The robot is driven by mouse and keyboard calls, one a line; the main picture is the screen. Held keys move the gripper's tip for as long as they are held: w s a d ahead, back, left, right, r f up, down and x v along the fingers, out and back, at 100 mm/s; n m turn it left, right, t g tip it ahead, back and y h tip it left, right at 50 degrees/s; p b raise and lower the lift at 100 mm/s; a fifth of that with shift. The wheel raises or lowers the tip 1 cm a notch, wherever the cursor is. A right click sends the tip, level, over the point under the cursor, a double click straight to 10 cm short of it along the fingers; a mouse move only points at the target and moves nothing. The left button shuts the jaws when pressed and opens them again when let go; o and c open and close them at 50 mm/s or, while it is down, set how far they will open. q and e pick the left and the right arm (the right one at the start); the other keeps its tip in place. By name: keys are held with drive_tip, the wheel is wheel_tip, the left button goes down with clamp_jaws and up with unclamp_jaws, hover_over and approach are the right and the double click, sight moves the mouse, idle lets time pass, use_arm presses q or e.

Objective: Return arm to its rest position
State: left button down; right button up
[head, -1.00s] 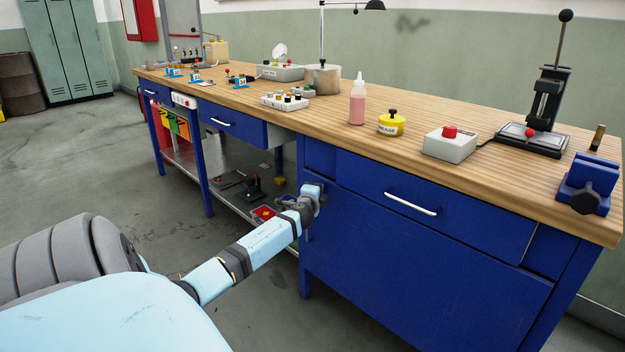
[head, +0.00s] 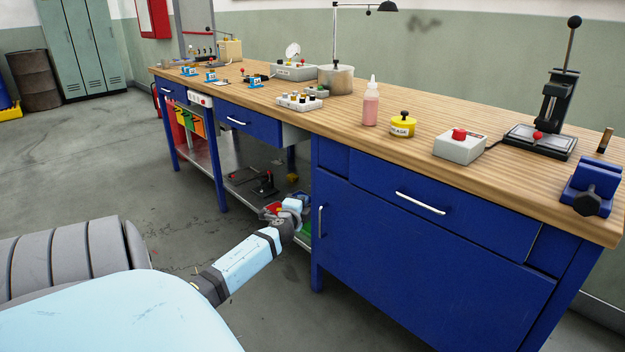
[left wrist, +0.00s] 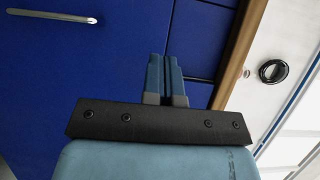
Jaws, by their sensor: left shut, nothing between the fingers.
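My left arm (head: 245,260) reaches from the lower left toward the workbench in the head view. Its far end (head: 291,208) is beside the left edge of the blue cabinet, in front of the open lower shelf; the fingers cannot be made out there. In the left wrist view my left gripper (left wrist: 165,65) has its two fingers together with nothing between them. Blue cabinet fronts (left wrist: 90,75) and a white bar handle (left wrist: 52,16) lie beyond the fingers. My right gripper is not in view.
The workbench (head: 470,165) runs along the right with its wooden top above the arm. The blue cabinet door (head: 400,270) is closed, its upright handle (head: 321,221) close by the arm's end. A lower shelf (head: 235,180) holds tools. Grey floor (head: 90,170) at left is clear.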

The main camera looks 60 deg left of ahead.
use_arm(q)
drive_tip(key=shift+s+d, duration=0.1)
drive_tip(key=shift+s, duration=0.4)
